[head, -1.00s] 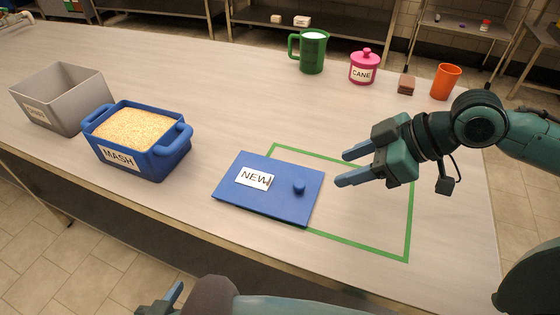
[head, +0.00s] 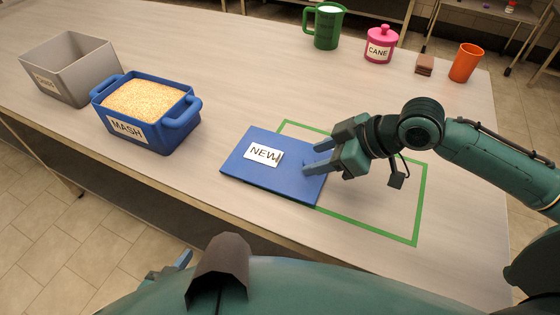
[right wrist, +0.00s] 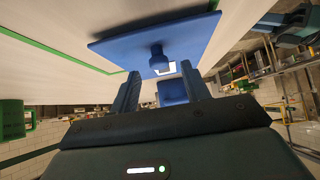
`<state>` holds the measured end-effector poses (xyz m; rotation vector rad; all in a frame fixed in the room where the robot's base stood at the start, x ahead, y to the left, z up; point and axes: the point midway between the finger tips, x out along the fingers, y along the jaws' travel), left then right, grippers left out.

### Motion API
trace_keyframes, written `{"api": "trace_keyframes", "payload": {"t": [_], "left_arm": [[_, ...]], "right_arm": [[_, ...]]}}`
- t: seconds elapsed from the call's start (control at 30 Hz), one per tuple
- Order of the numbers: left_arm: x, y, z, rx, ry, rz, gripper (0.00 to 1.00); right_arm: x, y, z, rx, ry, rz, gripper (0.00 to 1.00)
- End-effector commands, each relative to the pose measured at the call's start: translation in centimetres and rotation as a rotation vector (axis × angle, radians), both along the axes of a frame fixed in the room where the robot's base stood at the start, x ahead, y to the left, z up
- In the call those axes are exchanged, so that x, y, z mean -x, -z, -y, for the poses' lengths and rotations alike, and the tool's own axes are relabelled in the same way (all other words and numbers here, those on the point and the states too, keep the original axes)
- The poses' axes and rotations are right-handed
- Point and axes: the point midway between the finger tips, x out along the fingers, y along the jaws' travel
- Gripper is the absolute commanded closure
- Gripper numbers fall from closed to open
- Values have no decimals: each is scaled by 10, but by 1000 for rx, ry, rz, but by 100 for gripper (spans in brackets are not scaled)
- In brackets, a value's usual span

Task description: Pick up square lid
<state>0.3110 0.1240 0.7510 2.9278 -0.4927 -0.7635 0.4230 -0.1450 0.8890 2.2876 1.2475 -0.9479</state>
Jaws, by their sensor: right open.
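The square lid (head: 250,180) is flat and blue, with a white NEW label (head: 263,155). It lies on the table, its right part overlapping a green outlined square. My right gripper (head: 312,158) is open at the lid's right side, its fingers reaching over the lid and hiding its knob in the head view. In the right wrist view the knob (right wrist: 156,55) stands on the lid (right wrist: 115,48), between the lines of the open fingers (right wrist: 160,75) and just past their tips. My left gripper (head: 168,268) shows only partly at the lower left, away from the lid.
A blue MASH tub (head: 160,138) full of grain and a grey bin (head: 85,85) stand left. A green mug (head: 326,30), pink CANE jar (head: 379,48), brown block stack (head: 425,65) and orange cup (head: 466,64) stand behind. The green outline (head: 420,205) is bare on its right.

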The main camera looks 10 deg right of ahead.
Motion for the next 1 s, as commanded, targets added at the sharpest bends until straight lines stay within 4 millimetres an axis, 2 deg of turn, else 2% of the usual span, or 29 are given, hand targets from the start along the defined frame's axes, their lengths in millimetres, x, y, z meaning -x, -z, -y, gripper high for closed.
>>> {"api": "trace_keyframes", "payload": {"t": [0.03,0.2,0.47,1.0], "left_arm": [[0,1,0,1,-1,1,71],[0,2,0,4,-1,0,71],[-1,0,0,6,-2,3,71],[-1,0,0,6,-2,3,71]], "right_arm": [[-2,8,-5,-3,-2,-2,53],[-9,19,-15,0,-1,-1,53],[-9,20,-15,0,-1,1,54],[-9,20,-15,0,-1,1,98]]}}
